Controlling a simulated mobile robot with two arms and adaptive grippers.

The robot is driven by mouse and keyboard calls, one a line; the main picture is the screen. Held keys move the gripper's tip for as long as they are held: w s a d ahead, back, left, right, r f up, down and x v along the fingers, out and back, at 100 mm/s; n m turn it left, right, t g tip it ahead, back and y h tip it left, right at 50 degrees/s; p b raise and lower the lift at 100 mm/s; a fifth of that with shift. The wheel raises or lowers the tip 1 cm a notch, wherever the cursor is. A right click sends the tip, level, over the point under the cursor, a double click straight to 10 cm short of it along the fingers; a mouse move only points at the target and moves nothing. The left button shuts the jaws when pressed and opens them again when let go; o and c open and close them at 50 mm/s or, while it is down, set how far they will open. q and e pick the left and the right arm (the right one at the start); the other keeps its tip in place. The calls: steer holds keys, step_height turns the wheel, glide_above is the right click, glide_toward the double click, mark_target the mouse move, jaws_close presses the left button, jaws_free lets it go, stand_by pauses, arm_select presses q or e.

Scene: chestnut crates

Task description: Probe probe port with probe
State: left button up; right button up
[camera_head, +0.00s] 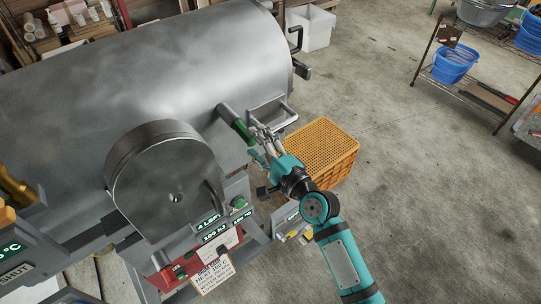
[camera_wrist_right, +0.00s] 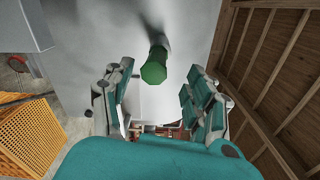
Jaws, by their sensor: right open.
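A green cylinder (camera_head: 241,130) sticks out of a short grey tube (camera_head: 225,113) on the side of the big steel drum (camera_head: 80,80). I cannot tell whether the green part is the probe's handle or part of the probe port. No separate loose probe shows. My right gripper (camera_head: 257,141) is open and empty, close to the green end. In the right wrist view the green cylinder (camera_wrist_right: 154,67) lies between and beyond the spread fingers of the gripper (camera_wrist_right: 156,88), with no clear contact. My left gripper is not in view.
An orange crate (camera_head: 325,150) stands on the floor right of my right gripper. A bent metal handle (camera_head: 272,110) juts from the drum close by. A panel with green displays (camera_head: 215,232) is below. A shelf with blue buckets (camera_head: 455,62) stands far right; the floor between is clear.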

steer(key=v, duration=0.6)
steer(key=shift+s, duration=0.25)
steer(key=shift+d, duration=0.15)
steer(key=s+d+f+n+g+h+b, duration=0.1)
steer(key=s+d+f+n+g+h, duration=0.15)
steer(key=f, duration=1.05)
steer(key=s+d+f+n+g+h+b, duration=0.1)
steer(key=s+d+f+n+g+h, duration=0.2)
steer(key=f, duration=1)
steer(key=s+d+f+n+g+h, duration=0.1)
steer(key=s+d+f, duration=0.25)
steer(key=f, duration=0.85)
steer(key=s+d+f+n+g+h, duration=0.1)
steer(key=s+d+f+n+g, duration=0.1)
steer(key=s+f, duration=0.5)
steer(key=s+d+f+n+g+h+b, duration=0.1)
steer(key=s+d+f+n, duration=0.3)
steer(key=s, duration=1.1)
steer(key=s+d+f+n+g+h+b, duration=0.1)
steer(key=s+d+f+n+g+h, duration=0.1)
steer(key=s+d+f, duration=0.4)
steer(key=s+f+n+g, duration=0.1)
steer(key=s+f+g, duration=0.1)
steer(key=s+f, duration=0.3)
steer(key=shift+f+n, duration=0.35)
steer(key=shift+f, duration=0.05)
steer(key=shift+d, duration=0.1)
